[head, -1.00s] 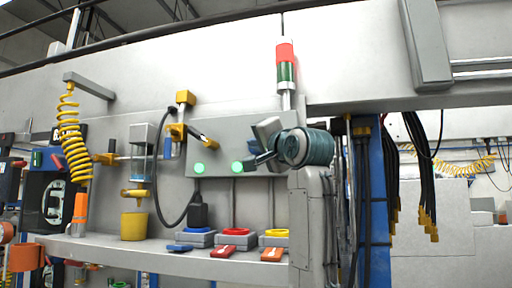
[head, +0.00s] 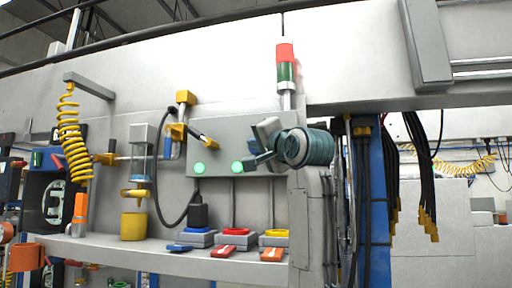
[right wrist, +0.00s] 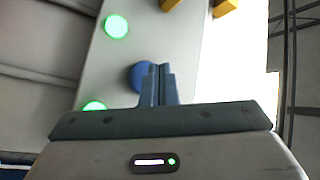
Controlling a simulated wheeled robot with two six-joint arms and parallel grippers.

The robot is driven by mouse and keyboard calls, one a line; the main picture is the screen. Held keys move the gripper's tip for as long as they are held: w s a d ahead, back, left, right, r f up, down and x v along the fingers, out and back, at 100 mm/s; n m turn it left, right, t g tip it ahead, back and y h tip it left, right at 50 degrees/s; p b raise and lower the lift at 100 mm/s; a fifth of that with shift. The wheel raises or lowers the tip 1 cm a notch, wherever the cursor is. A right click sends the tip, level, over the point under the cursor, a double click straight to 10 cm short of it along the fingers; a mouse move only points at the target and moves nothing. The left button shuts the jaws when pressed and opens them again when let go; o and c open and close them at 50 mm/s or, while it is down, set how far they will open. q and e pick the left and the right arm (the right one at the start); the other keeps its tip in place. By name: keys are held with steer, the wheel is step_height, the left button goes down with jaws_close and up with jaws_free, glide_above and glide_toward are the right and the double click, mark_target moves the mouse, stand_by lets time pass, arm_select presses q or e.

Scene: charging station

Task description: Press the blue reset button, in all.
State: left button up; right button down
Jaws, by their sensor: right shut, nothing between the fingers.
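The blue button (right wrist: 138,76) is round and sits on the grey control panel (right wrist: 152,32) in the right wrist view. My right gripper (right wrist: 158,70) is shut and empty. Its fingertips overlap the right part of the button in that view; I cannot tell whether they touch it. In the head view the right gripper (head: 250,162) is in front of the right part of the panel (head: 222,135), beside the right green light (head: 237,168). The button is hidden there behind the gripper and arm. My left gripper is not in view.
A second green light (head: 199,168) glows on the panel. A red and green signal tower (head: 286,65) stands above it. The shelf (head: 150,261) below bears blue, red and yellow-topped boxes, a yellow cup (head: 133,227) and coloured tags. Black cables (head: 420,170) hang at right.

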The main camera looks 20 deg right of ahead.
steer(key=shift+w+d, duration=0.3)
steer(key=shift+w, duration=0.05)
steer(key=shift+w+d, duration=0.2)
steer(key=shift+w, duration=0.1)
stand_by(0.9)
stand_by(0.4)
steer(key=shift+s+a+b, duration=0.45)
steer(key=shift+s+b, duration=0.05)
steer(key=shift+s, duration=0.15)
